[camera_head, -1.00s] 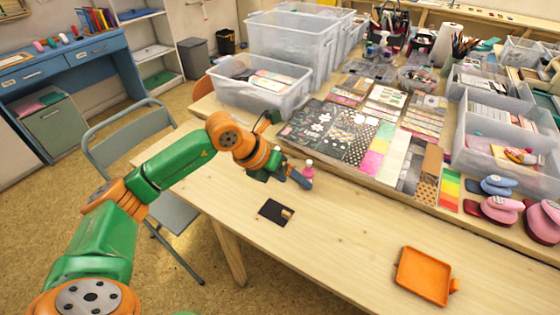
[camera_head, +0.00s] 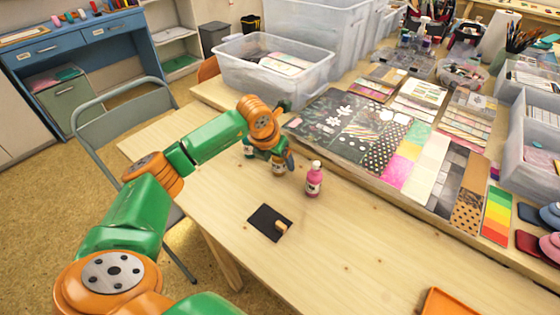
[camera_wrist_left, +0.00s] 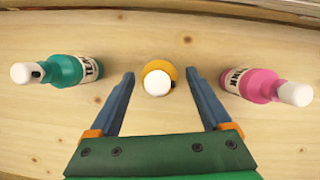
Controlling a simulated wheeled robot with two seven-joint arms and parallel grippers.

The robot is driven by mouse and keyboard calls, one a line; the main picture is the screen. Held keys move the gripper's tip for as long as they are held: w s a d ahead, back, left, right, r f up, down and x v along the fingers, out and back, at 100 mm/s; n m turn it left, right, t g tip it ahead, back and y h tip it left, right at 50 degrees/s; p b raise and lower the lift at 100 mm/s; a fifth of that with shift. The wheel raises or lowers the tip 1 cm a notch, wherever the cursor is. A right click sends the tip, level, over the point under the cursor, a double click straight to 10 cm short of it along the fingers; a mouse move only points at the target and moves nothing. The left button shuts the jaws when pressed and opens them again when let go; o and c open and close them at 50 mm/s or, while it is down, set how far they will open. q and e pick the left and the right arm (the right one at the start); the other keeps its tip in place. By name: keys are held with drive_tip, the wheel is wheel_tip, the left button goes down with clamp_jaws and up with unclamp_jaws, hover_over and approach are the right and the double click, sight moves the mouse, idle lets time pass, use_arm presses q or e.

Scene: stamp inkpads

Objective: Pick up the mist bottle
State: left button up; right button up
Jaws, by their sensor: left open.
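Three small white-capped bottles stand in a row on the wooden table: teal (camera_wrist_left: 68,70), yellow-orange (camera_wrist_left: 159,68) and pink (camera_wrist_left: 252,84). In the head view the pink bottle (camera_head: 314,182) is clear, the yellow-orange bottle (camera_head: 278,169) is partly covered by my gripper, and the teal bottle (camera_head: 248,151) shows behind the arm. My left gripper (camera_wrist_left: 161,78) is open, its blue fingers on either side of the yellow-orange bottle with gaps on both sides. The teal and pink bottles lie outside the fingers. My right gripper is not in view.
A black pad (camera_head: 263,217) with a small wooden block (camera_head: 281,226) lies in front of the bottles. An orange tray (camera_head: 440,303) is at the lower right. Patterned paper sheets (camera_head: 345,130) and a clear bin (camera_head: 245,80) stand behind. The front table middle is bare.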

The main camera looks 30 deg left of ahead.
use_arm(q)
drive_tip(key=shift+x, duration=1.15)
clamp_jaws()
